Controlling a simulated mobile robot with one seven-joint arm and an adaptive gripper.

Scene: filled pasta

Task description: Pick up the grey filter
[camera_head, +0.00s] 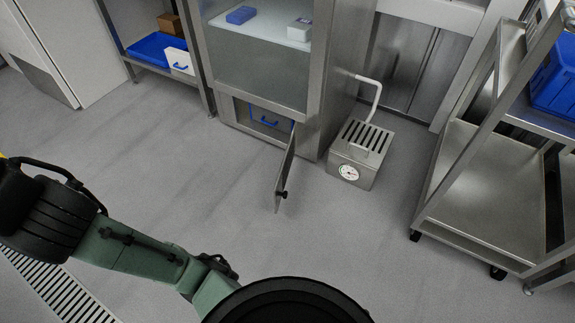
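I cannot make out a grey filter for certain in the head view. A steel box (361,155) with a slotted top and a round gauge on its front stands on the floor right of the middle. A pale pipe (375,97) rises behind it and bends toward the steel cabinet. My green and black arm (130,250) reaches across the lower left. My gripper's fingers do not show, so whether it holds anything is hidden.
The steel cabinet (322,75) has its small lower door (285,172) swung open into the room, with a blue-edged container (268,120) inside. A wheeled steel rack (487,190) stands at right. Blue and white containers sit on the left shelf. The middle floor is clear.

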